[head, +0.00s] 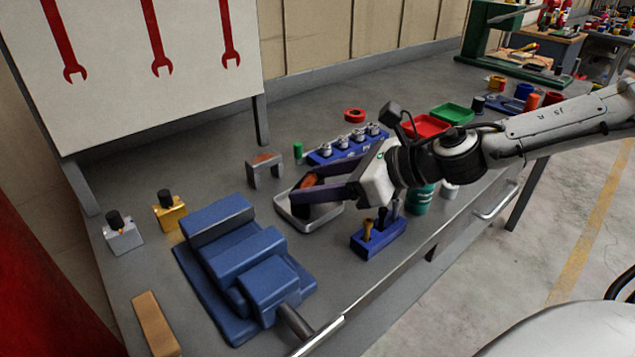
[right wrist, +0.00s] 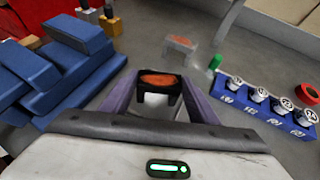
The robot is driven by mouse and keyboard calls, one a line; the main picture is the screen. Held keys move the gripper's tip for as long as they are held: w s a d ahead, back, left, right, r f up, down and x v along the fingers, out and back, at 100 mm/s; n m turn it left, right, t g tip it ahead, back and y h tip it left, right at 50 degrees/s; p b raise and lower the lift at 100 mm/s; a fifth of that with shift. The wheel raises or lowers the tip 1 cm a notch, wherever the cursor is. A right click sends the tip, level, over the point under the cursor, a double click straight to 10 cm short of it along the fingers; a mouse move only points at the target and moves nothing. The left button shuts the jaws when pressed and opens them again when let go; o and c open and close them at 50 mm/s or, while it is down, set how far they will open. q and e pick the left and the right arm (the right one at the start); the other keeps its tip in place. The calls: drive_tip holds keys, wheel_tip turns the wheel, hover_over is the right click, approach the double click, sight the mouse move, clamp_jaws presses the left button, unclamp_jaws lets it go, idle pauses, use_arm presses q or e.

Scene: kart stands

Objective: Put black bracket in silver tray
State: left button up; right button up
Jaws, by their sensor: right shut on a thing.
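The black bracket (right wrist: 160,84) has an orange-red top and sits between the fingers of my right gripper (right wrist: 158,98) in the right wrist view. In the head view my right gripper (head: 306,190) comes in from the right, shut on the bracket (head: 308,182). It holds the bracket over the silver tray (head: 285,212), a shallow rounded tray on the grey bench. The fingers hide part of the tray, and I cannot tell whether the bracket touches it. My left gripper is not in view.
A grey bracket (head: 264,170) stands just behind the tray. A blue vise (head: 240,262) is at left. A blue rack (head: 345,146) with silver parts lies behind, and a blue tool block (head: 378,238) is in front. Green (head: 452,113) and red (head: 425,126) bins are farther right.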

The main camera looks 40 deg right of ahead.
sight(305, 182)
drive_tip(key=shift+r, duration=0.15)
drive_tip(key=shift+f, duration=0.2)
drive_tip(key=o, duration=1.4)
drive_tip(key=shift+r, duration=0.3)
drive_tip(key=shift+p+v, duration=0.7)
drive_tip(key=shift+v, duration=0.7)
drive_tip(key=shift+b+v, duration=0.55)
drive_tip(key=shift+v, duration=4)
drive_tip(key=shift+s+f, duration=0.1)
drive_tip(key=shift+f, duration=0.05)
